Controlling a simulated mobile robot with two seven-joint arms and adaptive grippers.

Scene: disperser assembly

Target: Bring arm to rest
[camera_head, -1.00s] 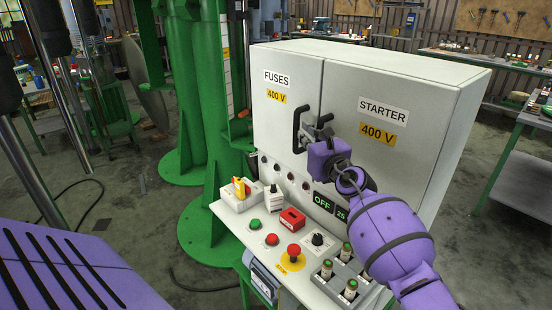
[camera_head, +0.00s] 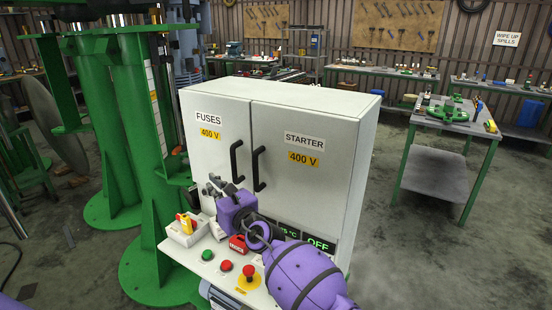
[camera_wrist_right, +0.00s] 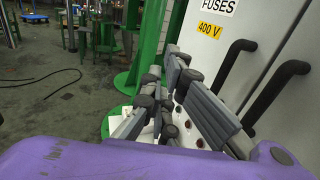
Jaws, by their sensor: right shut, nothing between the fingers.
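My right arm, purple, comes in from the lower right in the head view. Its gripper (camera_head: 216,187) is shut and empty, just in front of the lower part of the FUSES door (camera_head: 207,160) and above the control panel. It is apart from the two black door handles (camera_head: 236,161). In the right wrist view the grey finger links of the gripper (camera_wrist_right: 160,95) show beside the cabinet face, with the handles (camera_wrist_right: 275,92) to the right. Both cabinet doors look closed. My left gripper is not in view.
A green machine column (camera_head: 148,190) stands to the left. A green-legged table (camera_head: 452,124) stands at the right, with open floor between.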

